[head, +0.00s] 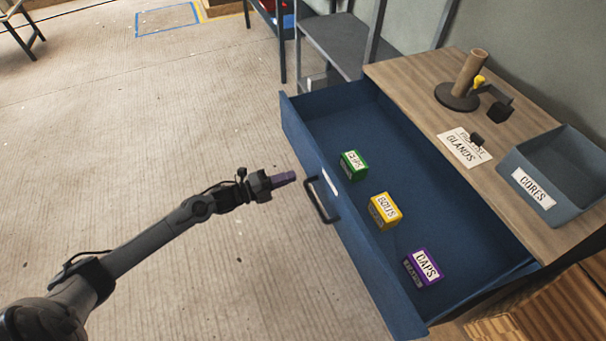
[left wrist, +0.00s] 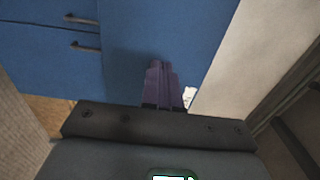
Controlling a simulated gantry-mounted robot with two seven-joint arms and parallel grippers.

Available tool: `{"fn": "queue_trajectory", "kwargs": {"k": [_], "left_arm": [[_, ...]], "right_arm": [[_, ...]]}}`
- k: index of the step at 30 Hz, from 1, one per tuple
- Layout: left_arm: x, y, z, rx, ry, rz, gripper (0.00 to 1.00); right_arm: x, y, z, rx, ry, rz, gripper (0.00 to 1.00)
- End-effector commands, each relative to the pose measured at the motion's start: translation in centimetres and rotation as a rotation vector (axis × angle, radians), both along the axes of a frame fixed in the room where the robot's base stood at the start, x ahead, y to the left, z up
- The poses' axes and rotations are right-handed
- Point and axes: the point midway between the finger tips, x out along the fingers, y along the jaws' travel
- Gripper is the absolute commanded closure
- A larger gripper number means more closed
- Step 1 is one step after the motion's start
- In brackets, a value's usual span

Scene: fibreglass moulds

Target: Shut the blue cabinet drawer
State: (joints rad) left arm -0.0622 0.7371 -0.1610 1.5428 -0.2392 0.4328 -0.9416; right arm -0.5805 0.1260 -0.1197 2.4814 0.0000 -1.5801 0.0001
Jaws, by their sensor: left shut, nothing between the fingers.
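The blue cabinet drawer (head: 349,225) stands pulled out from under a wood-topped cabinet in the head view. Its dark handle (head: 321,200) is on the front panel, with a white label beside it. My left gripper (head: 292,177) is shut and empty, in front of the drawer front, just left of the handle. In the left wrist view its purple fingers (left wrist: 163,84) are together before a blue panel (left wrist: 200,35); contact cannot be told. My right gripper is not in view.
The wooden cabinet top (head: 410,75) holds a brown tube on a dark stand (head: 457,97), a GLANDS card (head: 466,147) and a blue-grey CORES bin (head: 575,200). A grey shelf (head: 345,45) stands behind the drawer.

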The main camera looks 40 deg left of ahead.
Motion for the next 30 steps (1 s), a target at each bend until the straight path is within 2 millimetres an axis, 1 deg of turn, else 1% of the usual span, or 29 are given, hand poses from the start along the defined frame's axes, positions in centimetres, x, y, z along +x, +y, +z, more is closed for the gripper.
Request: {"fn": "queue_trajectory", "kwargs": {"k": [1,6,12,18,30], "left_arm": [[0.8,-0.5,0.0,-0.002,-0.003,-0.001,1.0],[2.8,-1.8,-0.1,-0.002,-0.003,-0.001,1.0],[4.2,-2.6,-0.1,-0.001,0.0,-0.001,1.0],[4.5,-2.9,0.0,0.0,0.0,-0.001,1.0],[4.6,-2.7,0.0,0.0,0.0,0.004,1.0]], "right_arm": [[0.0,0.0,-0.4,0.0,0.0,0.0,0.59],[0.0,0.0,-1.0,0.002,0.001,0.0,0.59],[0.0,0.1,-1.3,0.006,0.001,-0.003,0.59],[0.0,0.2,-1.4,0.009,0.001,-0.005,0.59],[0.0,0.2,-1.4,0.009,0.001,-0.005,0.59]]}}
